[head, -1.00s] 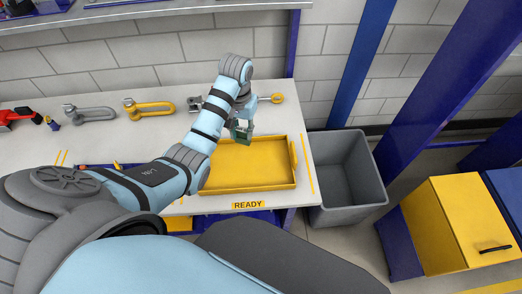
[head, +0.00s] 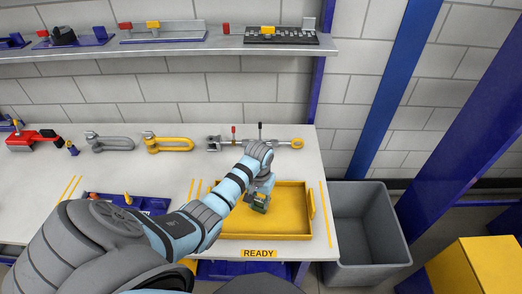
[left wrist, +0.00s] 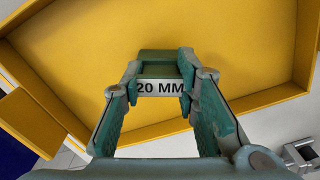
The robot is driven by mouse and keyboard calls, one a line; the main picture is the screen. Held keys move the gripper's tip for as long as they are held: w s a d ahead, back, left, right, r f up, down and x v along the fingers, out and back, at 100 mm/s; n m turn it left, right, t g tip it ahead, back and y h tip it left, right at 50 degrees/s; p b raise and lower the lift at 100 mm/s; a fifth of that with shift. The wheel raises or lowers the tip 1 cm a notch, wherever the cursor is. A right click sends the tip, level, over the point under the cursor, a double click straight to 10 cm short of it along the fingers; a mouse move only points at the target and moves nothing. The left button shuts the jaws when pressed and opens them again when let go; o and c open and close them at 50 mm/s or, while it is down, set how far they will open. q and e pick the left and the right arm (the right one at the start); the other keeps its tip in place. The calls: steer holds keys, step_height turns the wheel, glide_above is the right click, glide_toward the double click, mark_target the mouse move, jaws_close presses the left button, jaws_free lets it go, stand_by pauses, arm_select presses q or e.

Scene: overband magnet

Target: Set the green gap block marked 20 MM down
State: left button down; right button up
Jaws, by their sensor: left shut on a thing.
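The green gap block (left wrist: 160,68) has a white label reading 20 MM, which faces the left wrist camera. My left gripper (left wrist: 158,85) is shut on it, with one finger on each side. In the head view the block (head: 260,206) shows small and dark under my left gripper (head: 261,199), within the outline of the yellow tray (head: 290,227). The tray floor also surrounds the block in the left wrist view (left wrist: 75,60). I cannot tell whether the block touches the tray floor. My right gripper is not in view.
A READY label (head: 260,253) marks the bench front. Behind the tray lies a turnbuckle-like fitting (head: 283,143). A yellow shackle (head: 168,144) and a grey shackle (head: 112,143) lie to the left. A grey bin (head: 365,228) stands right of the bench. The tray looks otherwise empty.

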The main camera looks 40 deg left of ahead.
arm_select(q)
steer(key=shift+r, duration=0.15)
steer(key=c, duration=1.2)
jaws_free()
steer(key=shift+c, duration=0.2)
step_height(320, 180, up, 12)
steer(key=p, duration=0.2)
steer(key=shift+p, duration=0.3)
steer(key=shift+r, duration=0.1)
